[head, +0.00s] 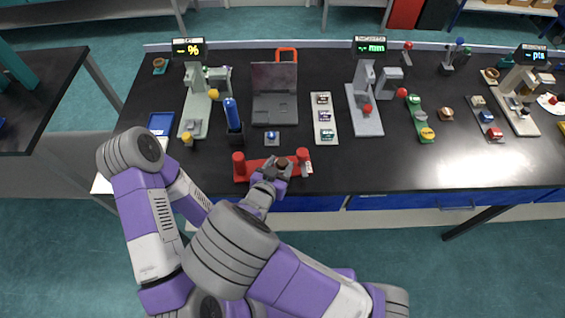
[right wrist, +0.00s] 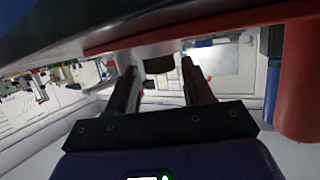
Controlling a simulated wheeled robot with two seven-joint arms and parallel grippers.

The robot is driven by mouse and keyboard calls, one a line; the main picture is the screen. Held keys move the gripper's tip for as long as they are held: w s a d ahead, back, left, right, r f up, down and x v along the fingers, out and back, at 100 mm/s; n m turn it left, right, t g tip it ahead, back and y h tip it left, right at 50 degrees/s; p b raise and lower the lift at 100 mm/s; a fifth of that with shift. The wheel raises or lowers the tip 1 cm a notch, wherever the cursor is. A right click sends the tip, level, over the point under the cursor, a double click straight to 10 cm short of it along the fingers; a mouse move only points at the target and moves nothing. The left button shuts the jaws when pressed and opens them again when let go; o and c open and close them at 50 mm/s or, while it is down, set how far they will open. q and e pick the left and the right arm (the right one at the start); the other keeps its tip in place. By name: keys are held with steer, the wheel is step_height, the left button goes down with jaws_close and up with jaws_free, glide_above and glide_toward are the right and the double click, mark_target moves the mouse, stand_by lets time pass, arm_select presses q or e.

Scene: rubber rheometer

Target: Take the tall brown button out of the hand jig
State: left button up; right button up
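The red hand jig (head: 246,171) lies near the front edge of the black bench, with a red post at each end. One red post (right wrist: 298,85) fills the right side of the right wrist view. The brown button (head: 282,162) is at the jig's middle; it shows as a dark, short cylinder in the right wrist view (right wrist: 159,65). My right gripper (head: 276,170) is at the jig. Its fingers (right wrist: 158,72) are open, one on either side of the button, with visible gaps. The button's full height is hidden. My left gripper is not in view.
A white tray with several samples (head: 324,130) is to the right. The bench front right of the jig is clear.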

steer(key=c, duration=0.8)
steer(key=shift+o, duration=0.2)
